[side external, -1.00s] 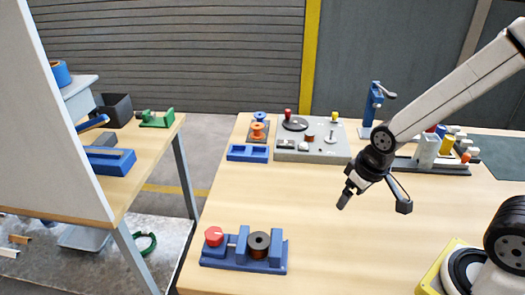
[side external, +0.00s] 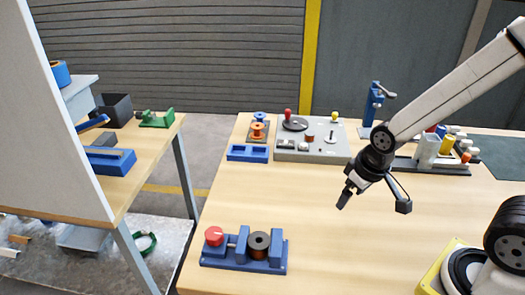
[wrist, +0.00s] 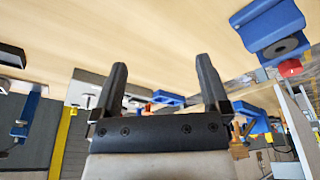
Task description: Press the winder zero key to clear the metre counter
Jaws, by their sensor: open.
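A grey machine box (side external: 312,157), which looks like the winder, stands at the back middle of the table. On its top are a dark disc (side external: 295,125), a red-topped lever (side external: 287,113), a yellow knob (side external: 334,117), a small copper coil (side external: 309,138) and small dark-and-light panels (side external: 286,145) near the front edge. Which part is the zero key and what the counter reads are too small to tell. My gripper (side external: 343,201) is open and empty, above the table, in front and to the right of the box. Its two fingers (wrist: 161,66) show apart in the wrist view.
A blue fixture (side external: 225,258) with a red knob and a dark coil stands at the front left. A blue tray (side external: 248,153) and orange spool (side external: 258,131) are left of the box. A blue stand (side external: 372,108) is behind my arm. The table's middle is clear.

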